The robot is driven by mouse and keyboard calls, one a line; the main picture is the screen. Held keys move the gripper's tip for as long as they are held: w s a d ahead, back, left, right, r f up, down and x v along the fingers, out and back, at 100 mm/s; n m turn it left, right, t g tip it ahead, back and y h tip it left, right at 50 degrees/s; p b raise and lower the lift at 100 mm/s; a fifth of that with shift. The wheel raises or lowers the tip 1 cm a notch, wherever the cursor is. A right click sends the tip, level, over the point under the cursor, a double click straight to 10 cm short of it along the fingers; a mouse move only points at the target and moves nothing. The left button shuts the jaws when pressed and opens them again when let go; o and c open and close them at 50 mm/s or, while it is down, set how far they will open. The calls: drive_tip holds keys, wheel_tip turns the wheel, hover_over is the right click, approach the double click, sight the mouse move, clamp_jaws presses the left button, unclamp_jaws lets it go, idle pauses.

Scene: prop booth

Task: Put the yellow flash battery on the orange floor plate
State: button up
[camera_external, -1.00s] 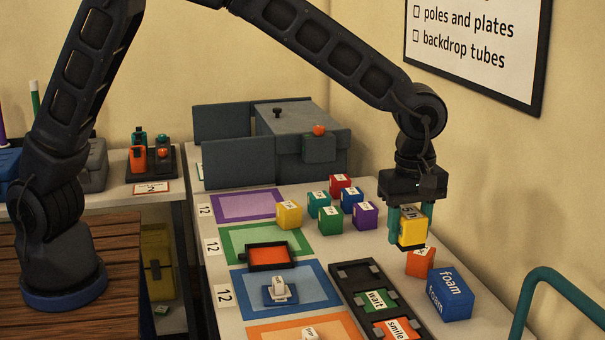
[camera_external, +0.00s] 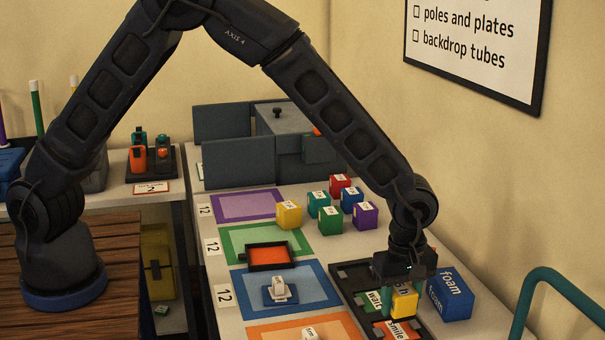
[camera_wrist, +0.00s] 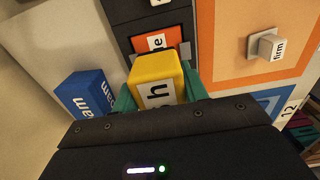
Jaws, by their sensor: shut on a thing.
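The yellow flash battery (camera_external: 404,303) is a yellow block with a white lettered label. My gripper (camera_external: 400,300) is shut on it, with its teal fingers on either side. In the wrist view the battery (camera_wrist: 155,72) sits between the fingers (camera_wrist: 160,92). It is over or near the black rack, and its height above it is hard to judge. The orange floor plate (camera_external: 262,333) is an orange-bordered plate at the front of the table, cut by the picture's lower edge. In the wrist view the plate (camera_wrist: 226,72) is on the right, with a grey-white "firm" piece (camera_wrist: 268,46) on it.
The black rack (camera_external: 352,270) with "wait" and "smile" cards lies beside the plates. A blue foam block (camera_external: 452,298) stands right of my gripper. The blue plate (camera_external: 320,285) holds a small switch-like piece (camera_external: 280,290). Several coloured cubes stand farther back. The orange plate has bare room.

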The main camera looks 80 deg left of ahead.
sight(397, 318)
drive_tip(key=shift+f, duration=1.85)
drive_tip(key=shift+s+f, duration=0.1)
drive_tip(key=shift+f, duration=0.3)
